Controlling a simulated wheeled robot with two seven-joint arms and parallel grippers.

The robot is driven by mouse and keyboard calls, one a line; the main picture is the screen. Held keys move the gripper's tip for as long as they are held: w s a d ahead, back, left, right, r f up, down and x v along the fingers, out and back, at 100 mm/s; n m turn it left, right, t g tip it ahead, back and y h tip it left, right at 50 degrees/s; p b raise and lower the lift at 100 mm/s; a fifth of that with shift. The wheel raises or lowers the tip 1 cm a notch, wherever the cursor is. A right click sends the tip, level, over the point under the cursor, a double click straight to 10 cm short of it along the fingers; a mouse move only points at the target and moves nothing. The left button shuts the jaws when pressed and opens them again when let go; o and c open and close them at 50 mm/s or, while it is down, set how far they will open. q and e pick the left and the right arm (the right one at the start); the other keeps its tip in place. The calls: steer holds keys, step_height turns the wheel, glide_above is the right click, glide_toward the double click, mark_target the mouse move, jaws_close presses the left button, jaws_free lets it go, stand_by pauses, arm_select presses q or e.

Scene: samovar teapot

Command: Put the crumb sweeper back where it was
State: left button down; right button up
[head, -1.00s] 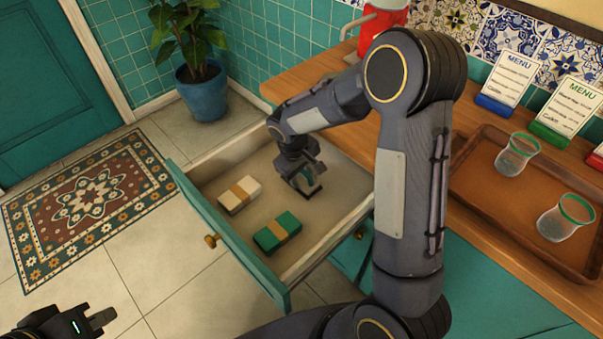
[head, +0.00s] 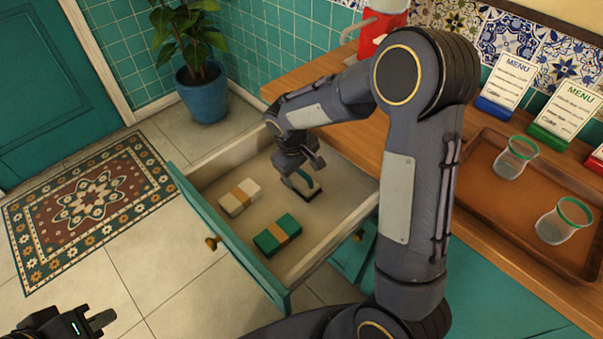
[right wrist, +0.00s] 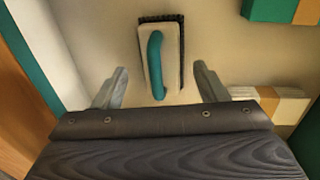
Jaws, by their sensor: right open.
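The crumb sweeper (head: 301,187) lies in the open drawer (head: 240,247), near its back right part. In the right wrist view the crumb sweeper (right wrist: 168,70) shows a teal handle, a pale body and dark bristles along its edge. My right gripper (head: 303,168) is above it, pointing down into the drawer. In the right wrist view my right gripper (right wrist: 160,88) is open, with one finger on each side of the sweeper and clear of its handle. My left gripper (head: 98,320) is low at the left, over the floor, far from the drawer; its jaw state is unclear.
In the drawer lie a white banded bundle (head: 239,197) and a green banded bundle (head: 277,236), left of the sweeper. On the counter stand a tray (head: 475,185) with glasses, menu cards and a red container (head: 378,35). A potted plant (head: 203,95) stands behind the drawer.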

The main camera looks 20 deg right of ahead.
mark_target(296, 191)
step_height(296, 191, up, 8)
steer(key=a+p, duration=0.1)
steer(key=a, duration=0.1)
steer(key=s+d+r+m+t+y, duration=0.25)
steer(key=s+r, duration=0.45)
steer(key=s, duration=0.5)
steer(key=s+a+m+t+y, duration=0.2)
steer(key=s+m+y, duration=0.1)
steer(key=s, duration=0.8)
steer(key=shift+s+a, duration=0.3)
steer(key=shift+s, duration=0.05)
